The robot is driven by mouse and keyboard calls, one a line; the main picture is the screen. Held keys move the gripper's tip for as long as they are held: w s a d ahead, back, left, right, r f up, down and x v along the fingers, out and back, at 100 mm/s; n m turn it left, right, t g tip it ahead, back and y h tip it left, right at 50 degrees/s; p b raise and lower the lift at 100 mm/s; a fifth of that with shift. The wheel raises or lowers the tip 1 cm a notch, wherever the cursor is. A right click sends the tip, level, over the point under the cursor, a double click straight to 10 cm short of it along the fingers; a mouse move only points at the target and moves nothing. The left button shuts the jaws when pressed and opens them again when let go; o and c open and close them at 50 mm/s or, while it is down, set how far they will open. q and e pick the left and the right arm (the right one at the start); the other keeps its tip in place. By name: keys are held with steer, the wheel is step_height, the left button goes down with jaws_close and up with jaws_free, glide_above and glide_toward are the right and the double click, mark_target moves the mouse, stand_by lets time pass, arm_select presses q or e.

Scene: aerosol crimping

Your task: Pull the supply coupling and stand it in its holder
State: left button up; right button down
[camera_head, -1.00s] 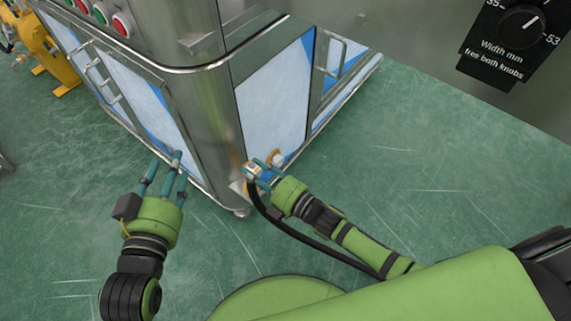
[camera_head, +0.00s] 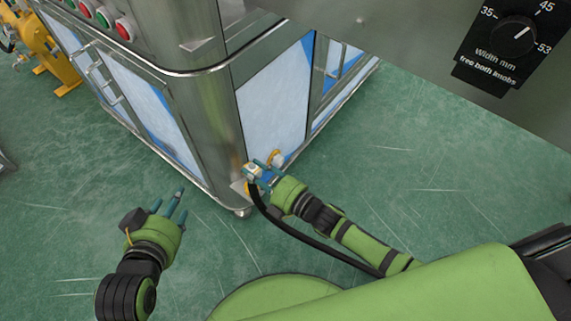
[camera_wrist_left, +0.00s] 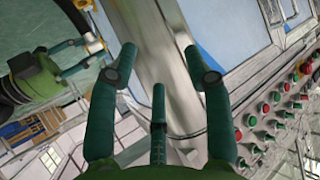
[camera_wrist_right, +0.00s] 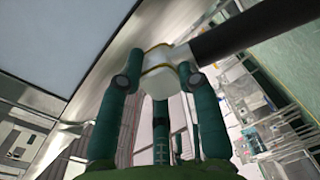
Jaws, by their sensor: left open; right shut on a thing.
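The supply coupling (camera_head: 253,171), a pale metal fitting with a black hose (camera_head: 297,235), is at the low corner of the steel machine. My right gripper (camera_head: 264,172) is shut on it. In the right wrist view the coupling (camera_wrist_right: 158,70) sits between the fingertips with a gold band, the hose (camera_wrist_right: 240,32) running off to the upper right. Whether it is still seated on a port cannot be told. My left gripper (camera_head: 172,203) is open and empty above the floor, left of the machine corner. I cannot identify the holder for certain.
The steel machine (camera_head: 205,110) with pale panels fills the centre. A white and orange fitting (camera_head: 277,158) sits low on its right face, close to my right fingers. The dial panel (camera_head: 508,45) is at upper right. The green floor (camera_head: 440,180) is clear to the right.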

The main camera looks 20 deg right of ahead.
steer(key=shift+r+p, duration=0.1)
steer(key=shift+p, duration=0.55)
steer(key=shift+g+h+p, duration=0.3)
steer(key=shift+p, duration=0.35)
arm_select(q)
steer(key=shift+s+a+f+n+g+y+p, duration=0.75)
steer(key=shift+s+a+f+g, duration=1.6)
steer(key=shift+s+f+g, duration=2.6)
arm_select(e)
steer(key=shift+g, duration=0.4)
steer(key=shift+h+p, duration=0.3)
steer(key=shift+p, duration=0.25)
steer(key=shift+g+p, duration=0.3)
steer(key=shift+p, duration=0.35)
steer(key=shift+g+h+p, duration=0.3)
steer(key=shift+h+p, duration=0.1)
steer(key=shift+p, duration=1.3)
steer(key=shift+r+g+h+p, duration=0.3)
steer(key=shift+g+p, duration=0.1)
steer(key=shift+p, duration=0.6)
arm_select(q)
step_height(320, 180, down, 16)
steer(key=s+t, duration=0.2)
steer(key=shift+s+a+m, duration=0.15)
steer(key=shift+a+m, duration=0.2)
steer(key=shift+m, duration=0.1)
arm_select(e)
steer(key=shift+f+g, duration=0.3)
steer(key=shift+f, duration=0.1)
